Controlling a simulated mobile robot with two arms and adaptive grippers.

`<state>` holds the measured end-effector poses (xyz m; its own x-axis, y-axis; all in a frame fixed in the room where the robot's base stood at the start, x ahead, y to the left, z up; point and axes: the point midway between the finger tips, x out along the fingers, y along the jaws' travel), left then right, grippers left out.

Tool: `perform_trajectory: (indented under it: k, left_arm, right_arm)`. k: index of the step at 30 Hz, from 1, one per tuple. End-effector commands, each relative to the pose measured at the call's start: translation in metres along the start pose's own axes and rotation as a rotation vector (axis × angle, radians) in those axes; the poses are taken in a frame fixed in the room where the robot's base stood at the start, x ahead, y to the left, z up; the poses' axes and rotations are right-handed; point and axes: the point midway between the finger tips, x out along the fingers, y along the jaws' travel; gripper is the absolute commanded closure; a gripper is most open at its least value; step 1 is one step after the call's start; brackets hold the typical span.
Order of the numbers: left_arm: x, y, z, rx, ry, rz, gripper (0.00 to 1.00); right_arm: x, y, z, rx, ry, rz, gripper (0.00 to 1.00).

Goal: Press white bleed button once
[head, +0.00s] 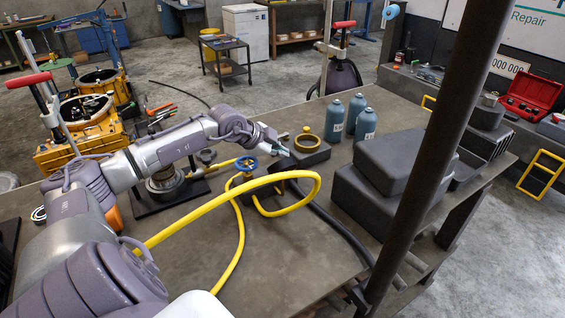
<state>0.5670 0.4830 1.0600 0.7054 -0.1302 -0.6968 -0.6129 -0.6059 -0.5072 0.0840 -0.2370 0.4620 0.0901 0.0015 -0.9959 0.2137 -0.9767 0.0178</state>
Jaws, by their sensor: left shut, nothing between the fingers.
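My left gripper (274,144) reaches in from the left over the bench and points right. Its fingers are shut with nothing between them. The fingertips are close to the left side of a dark block (308,157) that carries a brass-yellow ring (307,144) and a small yellow knob (306,130). I cannot tell whether they touch it. I cannot make out a white bleed button; it may be hidden or too small. A blue handwheel valve (246,163) sits just left of and below the gripper. My right gripper is not in view.
A yellow hose (210,206) loops over the bench (292,262) near the valve. A dark hose (340,232) runs toward the right edge. Blue bottles (335,121) stand behind the block. Grey cases (378,188) and a dark post (432,150) are on the right.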

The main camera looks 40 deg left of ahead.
Motion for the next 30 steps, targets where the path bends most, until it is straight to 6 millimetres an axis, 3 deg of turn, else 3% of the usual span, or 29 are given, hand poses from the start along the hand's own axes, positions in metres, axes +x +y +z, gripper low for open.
perform_trajectory:
  k: [30]
  left_arm:
    - [0.0051, 0.0039, 0.0037, 0.000, 0.000, 0.000, 1.00]
  right_arm:
    - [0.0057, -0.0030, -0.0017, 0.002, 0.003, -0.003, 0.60]
